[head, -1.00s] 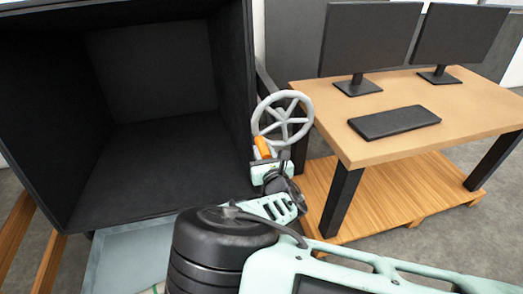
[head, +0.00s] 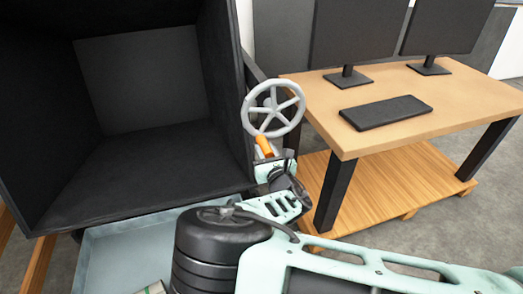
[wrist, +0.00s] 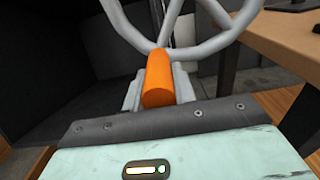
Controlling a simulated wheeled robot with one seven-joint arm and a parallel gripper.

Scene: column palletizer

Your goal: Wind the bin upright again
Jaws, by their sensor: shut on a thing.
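The black bin (head: 140,170) is tilted, with its open mouth facing me, and its inside looks empty. A grey spoked handwheel (head: 274,108) is beside the bin's right side. Its orange handle (head: 264,147) is at the bottom of the wheel, slightly left of centre. My gripper (head: 268,158) is shut on this handle. In the wrist view, the orange handle (wrist: 158,80) sits between the grey fingers, with the wheel's spokes (wrist: 165,35) just beyond. The fingertips are partly hidden in the head view.
A wooden desk (head: 350,145) with two monitors and a keyboard (head: 386,112) stands close on the right, over a wooden platform (head: 400,185). A pale grey-blue tray (head: 110,250) lies under the bin's mouth. Wooden rails (head: 42,262) show at lower left.

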